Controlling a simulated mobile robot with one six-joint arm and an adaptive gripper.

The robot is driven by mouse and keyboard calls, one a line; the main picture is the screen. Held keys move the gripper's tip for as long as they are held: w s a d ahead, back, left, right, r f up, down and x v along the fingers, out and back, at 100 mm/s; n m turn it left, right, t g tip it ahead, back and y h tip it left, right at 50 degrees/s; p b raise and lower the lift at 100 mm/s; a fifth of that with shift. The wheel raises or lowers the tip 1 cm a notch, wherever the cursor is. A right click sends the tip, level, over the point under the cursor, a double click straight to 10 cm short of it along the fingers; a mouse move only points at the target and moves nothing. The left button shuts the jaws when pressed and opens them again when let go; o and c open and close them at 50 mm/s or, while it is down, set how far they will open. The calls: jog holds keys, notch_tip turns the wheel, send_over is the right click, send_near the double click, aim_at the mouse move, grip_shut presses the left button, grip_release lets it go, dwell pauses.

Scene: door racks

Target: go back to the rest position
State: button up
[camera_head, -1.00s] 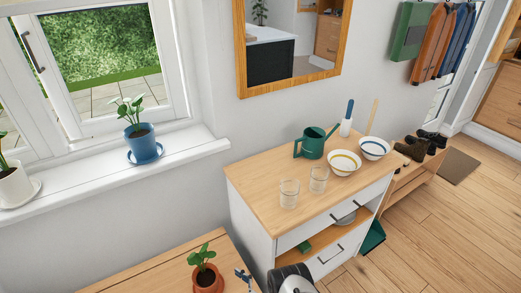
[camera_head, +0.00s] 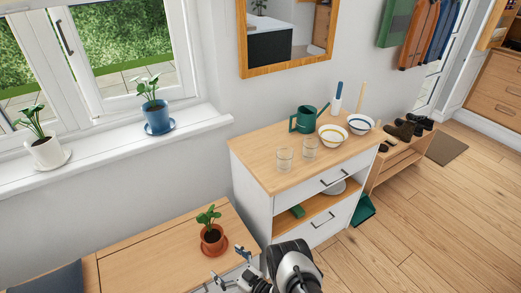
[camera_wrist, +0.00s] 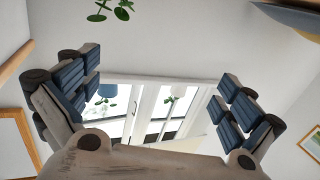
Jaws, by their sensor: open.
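My gripper (camera_head: 231,266) shows at the bottom middle of the head view, in front of the wooden bench top and near the potted plant in a terracotta pot (camera_head: 212,238). The gripper is open and empty, apart from the plant. In the wrist view, my gripper (camera_wrist: 160,70) has its two blue-padded fingers spread wide, with nothing between them. The wrist camera looks towards the window (camera_wrist: 158,105), which appears tilted. Green leaves (camera_wrist: 113,10) hang in at the top edge of that view.
A white cabinet with a wooden top (camera_head: 265,163) stands right of the bench (camera_head: 150,255). It bears a green watering can (camera_head: 304,119), two glasses and two bowls (camera_head: 332,134). Potted plants stand on the windowsill (camera_head: 110,143). The floor at right (camera_head: 430,220) is clear.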

jog(key=w+d+r+m+h, duration=0.1)
jog(key=w+d+r+h, duration=0.15)
jog(key=w+r, duration=0.65)
jog(key=w+d+r+h, duration=0.2)
jog(key=w+r+h, duration=0.1)
jog(key=w+r, duration=0.6)
jog(key=d+r+m+h, duration=0.25)
jog(key=d+r, duration=0.35)
jog(key=r, duration=0.6)
jog(key=d+r+m+h, duration=0.1)
jog(key=d+r+h, duration=0.2)
jog(key=d+r, duration=0.6)
jog(key=s+d+r+m+g+h, duration=0.1)
jog(key=s+d+r+m, duration=0.1)
jog(key=s+r, duration=0.45)
jog(key=s+d+r+m+g+h, duration=0.1)
jog(key=s+d+r, duration=0.25)
jog(key=s, duration=0.65)
jog(key=s+d+r+m+g+h, duration=0.1)
jog(key=s+d+r+m, duration=0.1)
jog(key=s+r, duration=0.55)
jog(key=s+f+m+g, duration=0.1)
jog(key=s+f+g, duration=0.15)
jog(key=s, duration=1.45)
notch_tip(320, 180, down, 13)
jog(key=s+b, duration=0.2)
jog(key=b, duration=0.8)
jog(key=shift+r+g, duration=0.2)
jog(key=shift+g, duration=0.15)
jog(key=shift+c, duration=0.4)
